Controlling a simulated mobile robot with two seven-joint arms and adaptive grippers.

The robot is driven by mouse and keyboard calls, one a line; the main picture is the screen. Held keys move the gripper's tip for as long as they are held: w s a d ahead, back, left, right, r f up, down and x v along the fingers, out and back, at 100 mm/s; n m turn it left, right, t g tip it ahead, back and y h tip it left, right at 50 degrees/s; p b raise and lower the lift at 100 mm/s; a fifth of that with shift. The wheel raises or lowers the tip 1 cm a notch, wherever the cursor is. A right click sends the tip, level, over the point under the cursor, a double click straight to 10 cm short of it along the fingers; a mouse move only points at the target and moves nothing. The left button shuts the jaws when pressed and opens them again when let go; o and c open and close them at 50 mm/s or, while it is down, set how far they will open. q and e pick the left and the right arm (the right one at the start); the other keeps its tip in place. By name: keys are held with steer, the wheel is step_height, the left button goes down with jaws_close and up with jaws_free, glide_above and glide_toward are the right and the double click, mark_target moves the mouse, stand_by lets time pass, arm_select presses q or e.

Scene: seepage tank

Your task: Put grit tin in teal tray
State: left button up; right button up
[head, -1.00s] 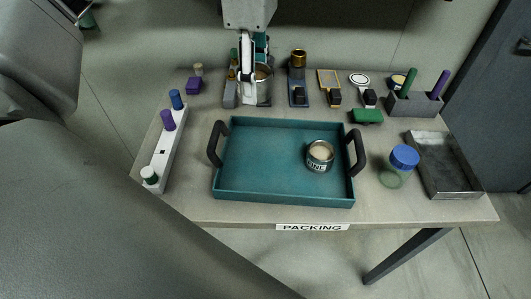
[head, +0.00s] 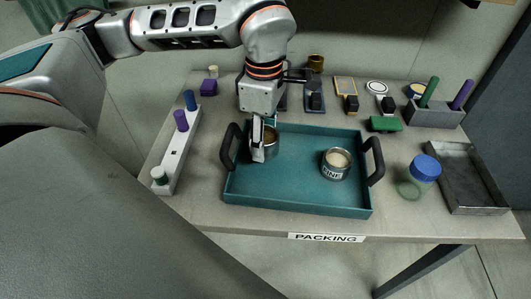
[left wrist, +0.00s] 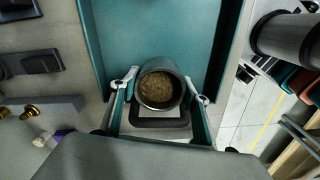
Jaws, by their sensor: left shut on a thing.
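The grit tin (head: 271,143) is a grey metal tin with brown grainy contents. My left gripper (head: 264,148) is shut on it at the left end of the teal tray (head: 297,190), inside the rim near the left handle. In the left wrist view the tin (left wrist: 158,88) sits upright between the two fingertips (left wrist: 161,90), over the tray's handle end (left wrist: 103,45). I cannot tell whether its base touches the tray floor. A second tin (head: 336,165) with pale contents and a lettered label stands in the right part of the tray. My right gripper is not in view.
A white block with coloured pegs (head: 176,150) lies left of the tray. A blue-lidded jar (head: 424,170) and a grey metal pan (head: 470,180) are on the right. A green block (head: 385,124) is behind. The tray's middle is clear.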

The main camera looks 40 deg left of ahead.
mark_target(264, 163)
arm_select(q)
steer(key=shift+f+b, duration=0.3)
steer(key=shift+f, duration=2.05)
steer(key=shift+f, duration=0.15)
steer(key=o, duration=1.2)
step_height(264, 163, up, 12)
steer(key=shift+r+p, duration=0.15)
steer(key=shift+p, duration=0.65)
steer(key=shift+s, duration=0.15)
